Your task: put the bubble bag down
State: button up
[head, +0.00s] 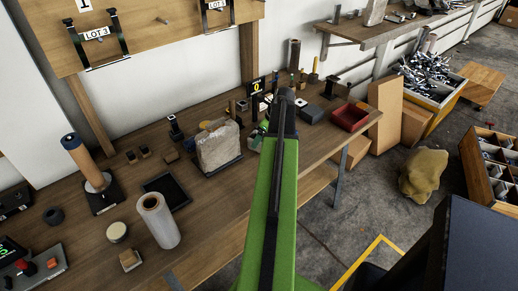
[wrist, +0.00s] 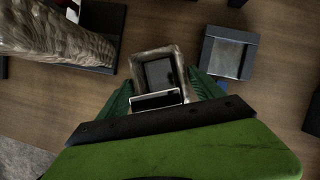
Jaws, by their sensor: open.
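A small, pale, translucent pouch, apparently the bubble bag (wrist: 146,60), is between my fingers in the wrist view. Its mouth faces the camera and a dark, flat, rectangular item shows inside. My gripper (wrist: 163,88) is open, with one green ribbed finger on each side of the pouch. I cannot tell whether the fingers touch it or whether its base rests on the wooden bench (wrist: 285,75). In the head view my green arm reaches over the bench (head: 205,215) and hides most of the gripper and the pouch.
A large wrinkled grey-beige bag (head: 218,146) stands on a dark base close left of my gripper. A square grey holder (wrist: 228,52) is just right of the pouch. A red tray (head: 350,117) sits near the bench's right end. Bare wood lies between the bench items.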

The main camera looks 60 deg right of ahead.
jog(key=shift+b+x, duration=0.4)
jog(key=shift+x, duration=0.7)
jog(key=shift+s+r, duration=0.1)
jog(key=shift+c, duration=0.2)
jog(key=c, duration=1.2)
notch_tip(320, 180, up, 5)
jog(key=p, duration=0.5)
jog(key=s+d+r+p, duration=0.6)
jog(key=s+d, duration=0.1)
jog(key=d, duration=0.1)
jog(key=shift+n, duration=0.5)
jog(key=a+r+p, duration=0.5)
jog(key=r+p, duration=0.4)
jog(key=p, duration=0.1)
jog(key=s+a+r+p, duration=0.1)
jog(key=a+r+p, duration=0.4)
jog(key=r+p, duration=0.4)
jog(key=s+a+r+p, duration=0.1)
jog(key=a+r+p, duration=0.4)
jog(key=r+p, duration=0.5)
jog(key=shift+s+r+p, duration=0.1)
jog(key=shift+r+p, duration=0.25)
jog(key=shift+r, duration=0.35)
